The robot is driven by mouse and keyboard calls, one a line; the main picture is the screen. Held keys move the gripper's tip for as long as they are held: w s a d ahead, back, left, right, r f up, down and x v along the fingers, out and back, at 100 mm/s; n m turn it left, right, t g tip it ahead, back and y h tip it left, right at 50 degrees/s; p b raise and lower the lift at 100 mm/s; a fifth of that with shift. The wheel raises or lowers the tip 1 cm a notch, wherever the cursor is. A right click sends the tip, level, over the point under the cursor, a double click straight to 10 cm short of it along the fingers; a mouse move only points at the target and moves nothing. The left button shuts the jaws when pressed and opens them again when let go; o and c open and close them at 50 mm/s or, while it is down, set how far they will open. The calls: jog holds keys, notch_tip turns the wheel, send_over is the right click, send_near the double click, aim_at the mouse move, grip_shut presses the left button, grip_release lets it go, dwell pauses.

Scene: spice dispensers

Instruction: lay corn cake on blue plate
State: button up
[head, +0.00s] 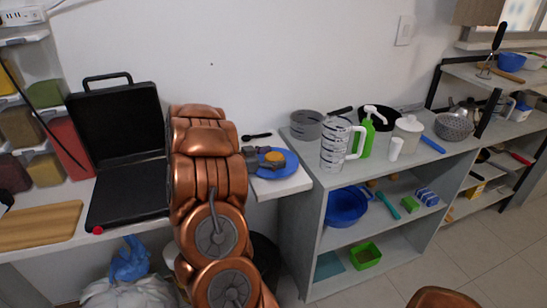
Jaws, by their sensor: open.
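The blue plate (291,164) lies near the right end of the grey counter, beside my arm. A small round orange-yellow piece, which looks like the corn cake (273,156), appears on the plate. My gripper (264,165) is a dark grey shape at the plate's left side, partly hidden behind my copper arm. It is open. Its fingertips are close to the cake, and I cannot tell whether they touch it. The plate's left part is covered by the gripper and arm.
A black spoon (257,136) lies behind the plate. An open black case-like appliance (122,155) and a wooden board (40,222) stand left of my arm. A shelf unit (300,170) on the right holds a striped measuring jug (334,145) and a green bottle (367,137).

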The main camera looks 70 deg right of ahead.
jog(key=shift+r, duration=0.1)
jog(key=shift+w+a+r, duration=0.1)
jog(key=shift+w+a, duration=0.05)
jog(key=shift+a, duration=0.05)
jog(key=b+v, duration=0.1)
jog(key=v, duration=1)
jog(key=shift+a+b, duration=0.25)
jog(key=shift+b, duration=0.05)
jog(key=shift+w+r, duration=0.1)
